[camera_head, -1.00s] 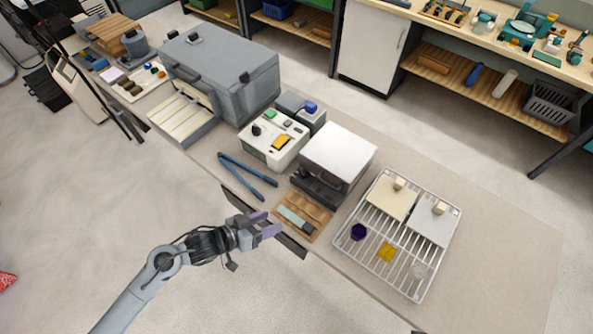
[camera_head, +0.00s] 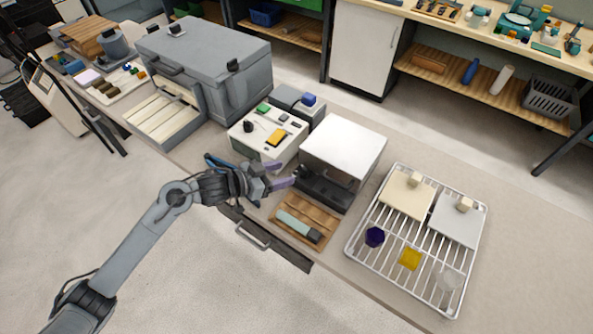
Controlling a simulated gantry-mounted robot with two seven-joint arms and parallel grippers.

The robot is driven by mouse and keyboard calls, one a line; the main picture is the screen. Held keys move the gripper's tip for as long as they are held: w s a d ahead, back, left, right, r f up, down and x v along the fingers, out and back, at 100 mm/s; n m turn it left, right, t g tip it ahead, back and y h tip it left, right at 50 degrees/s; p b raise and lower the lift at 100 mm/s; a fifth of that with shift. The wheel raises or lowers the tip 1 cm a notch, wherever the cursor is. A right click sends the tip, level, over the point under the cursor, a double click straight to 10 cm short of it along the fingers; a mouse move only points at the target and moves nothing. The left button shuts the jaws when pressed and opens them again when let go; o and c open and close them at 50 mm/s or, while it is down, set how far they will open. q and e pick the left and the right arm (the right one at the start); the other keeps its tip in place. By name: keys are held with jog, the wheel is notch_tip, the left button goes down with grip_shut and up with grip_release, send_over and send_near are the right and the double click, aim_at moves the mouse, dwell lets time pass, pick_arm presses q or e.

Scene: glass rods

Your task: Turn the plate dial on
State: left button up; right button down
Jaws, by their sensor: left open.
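The plate (camera_head: 345,140) is a box-shaped unit with a white top and a dark lower body on the bench, at the middle of the head view. A dark knob, which looks like its dial (camera_head: 303,172), is at the left end of its front. My left gripper (camera_head: 289,176) has purple fingers and is open. Its fingertips point right, just left of the dial; I cannot tell whether they touch it. My right gripper is not in view.
A white control box (camera_head: 264,139) with a black knob and coloured buttons stands just behind my left gripper. A wooden tray (camera_head: 325,241) with a grey-green tool lies in front of the plate. A wire rack (camera_head: 352,245) with tiles and coloured pieces is at the right. A drawer handle (camera_head: 252,237) juts out below the bench edge.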

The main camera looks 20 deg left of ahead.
aim_at(302, 169)
pick_arm(q)
jog(key=shift+x, duration=3.1)
jog(key=c, duration=1)
jog(key=shift+w+a+m+g+h, duration=0.2)
jog(key=shift+a+m+g+h, duration=0.05)
jog(key=shift+m+g+h, duration=0.5)
jog(key=shift+c, duration=0.2)
jog(key=shift+f+m+g+h+b, duration=0.1)
jog(key=shift+m+g+h+b, duration=0.2)
jog(key=shift+m+g+h, duration=0.35)
